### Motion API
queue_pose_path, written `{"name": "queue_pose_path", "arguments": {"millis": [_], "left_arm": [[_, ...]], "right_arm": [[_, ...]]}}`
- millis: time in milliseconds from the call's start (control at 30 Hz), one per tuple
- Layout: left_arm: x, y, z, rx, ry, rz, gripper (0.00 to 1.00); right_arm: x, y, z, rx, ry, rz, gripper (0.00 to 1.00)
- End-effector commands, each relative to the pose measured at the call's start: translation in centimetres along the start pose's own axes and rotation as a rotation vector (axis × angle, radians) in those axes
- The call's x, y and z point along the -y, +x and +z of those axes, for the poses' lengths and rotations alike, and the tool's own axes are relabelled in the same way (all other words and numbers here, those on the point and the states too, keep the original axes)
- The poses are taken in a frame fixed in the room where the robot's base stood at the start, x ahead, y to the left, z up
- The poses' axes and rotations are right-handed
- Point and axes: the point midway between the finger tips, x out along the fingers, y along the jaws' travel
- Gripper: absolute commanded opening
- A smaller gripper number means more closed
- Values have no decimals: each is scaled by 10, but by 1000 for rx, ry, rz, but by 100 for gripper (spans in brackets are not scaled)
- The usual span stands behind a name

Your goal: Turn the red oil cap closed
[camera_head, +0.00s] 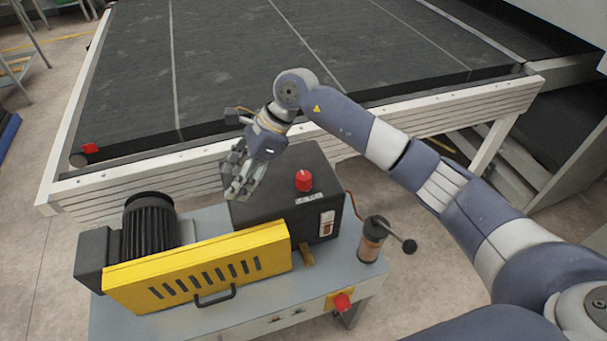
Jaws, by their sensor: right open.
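The red oil cap (304,181) sits upright on top of a dark grey box (285,210) on the machine cart. My right gripper (236,190) hangs from the right arm, which reaches in from the right side and bends down. The gripper is open and empty, to the left of the cap and apart from it, over the left edge of the box. How far above the box it is, I cannot tell. My left gripper is not in view.
A yellow guard (200,268) with a handle and a black motor (150,225) stand left of the box. A brown cylinder (371,240) with a lever and ball knob stands right of it. A red knob (342,303) is on the cart's front. A large black conveyor (240,70) lies behind.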

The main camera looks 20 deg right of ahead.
Motion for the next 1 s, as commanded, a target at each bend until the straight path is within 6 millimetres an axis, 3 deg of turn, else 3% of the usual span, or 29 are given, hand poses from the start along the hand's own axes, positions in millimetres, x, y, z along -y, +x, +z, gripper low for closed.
{"name": "queue_pose_path", "arguments": {"millis": [100,200,300,400,567,1000], "left_arm": [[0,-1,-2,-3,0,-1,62],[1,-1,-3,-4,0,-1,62],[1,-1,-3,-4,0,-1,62],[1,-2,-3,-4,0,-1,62],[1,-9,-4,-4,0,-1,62],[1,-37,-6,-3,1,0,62]], "right_arm": [[21,-40,-54,-279,-39,-10,52],[30,-72,-86,-448,-40,-6,52],[34,-96,-105,-552,-32,0,52],[34,-106,-115,-604,-24,7,52],[34,-98,-125,-616,-22,12,52],[34,-34,-167,-611,-21,10,52]]}}
